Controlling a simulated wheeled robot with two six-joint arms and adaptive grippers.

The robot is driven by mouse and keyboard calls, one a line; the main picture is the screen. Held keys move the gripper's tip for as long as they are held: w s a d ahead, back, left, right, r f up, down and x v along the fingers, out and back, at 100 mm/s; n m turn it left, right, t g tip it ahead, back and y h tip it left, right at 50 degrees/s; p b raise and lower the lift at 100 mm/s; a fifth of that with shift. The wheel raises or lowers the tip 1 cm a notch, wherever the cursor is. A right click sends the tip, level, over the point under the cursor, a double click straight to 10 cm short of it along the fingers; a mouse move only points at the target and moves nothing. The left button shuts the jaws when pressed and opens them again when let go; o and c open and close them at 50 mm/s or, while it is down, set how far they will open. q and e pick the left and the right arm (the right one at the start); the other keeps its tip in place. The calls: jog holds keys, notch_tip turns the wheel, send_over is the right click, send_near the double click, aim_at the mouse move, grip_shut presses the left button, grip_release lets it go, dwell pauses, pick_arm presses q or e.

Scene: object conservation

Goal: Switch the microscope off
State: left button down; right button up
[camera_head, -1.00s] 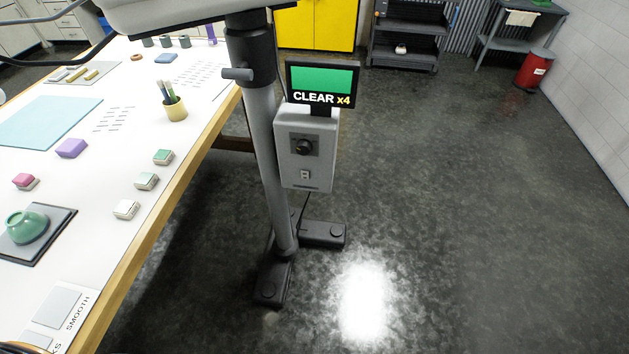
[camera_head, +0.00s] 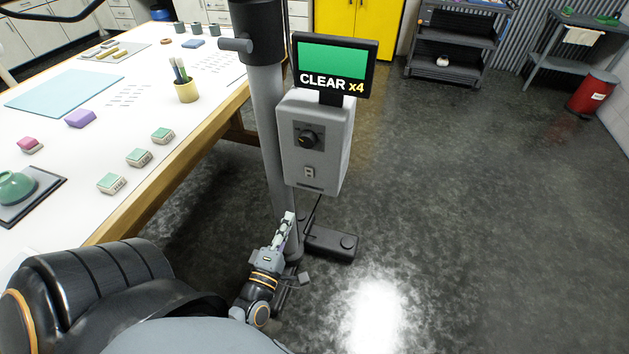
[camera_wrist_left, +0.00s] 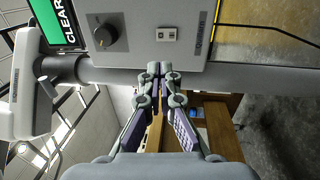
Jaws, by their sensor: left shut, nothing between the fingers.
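The microscope's grey control box (camera_head: 320,170) hangs on a grey pole (camera_head: 268,120) beside the table. It carries a black knob (camera_head: 308,138) and below it a small pale rocker switch (camera_head: 309,172). Above the box, a screen (camera_head: 333,62) is green and reads "CLEAR x4". My left gripper (camera_head: 289,216) is shut and empty, low in front of the pole, below the box. In the left wrist view, the closed fingertips (camera_wrist_left: 160,70) appear just below the switch (camera_wrist_left: 166,34), with the knob (camera_wrist_left: 105,35) to the left. Contact with the box is not visible. My right gripper is not in view.
The stand's dark foot (camera_head: 330,242) rests on the floor. Floor to the right is open.

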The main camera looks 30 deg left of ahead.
pick_arm(q)
jog(key=p, duration=0.4)
send_near(309, 170)
jog(key=x, duration=0.6)
jog(key=shift+f, duration=0.15)
jog(key=shift+w+a, duration=0.1)
jog(key=shift+w, duration=0.35)
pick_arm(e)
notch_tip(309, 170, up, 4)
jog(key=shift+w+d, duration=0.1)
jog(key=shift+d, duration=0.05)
pick_arm(q)
jog(key=shift+w, duration=0.25)
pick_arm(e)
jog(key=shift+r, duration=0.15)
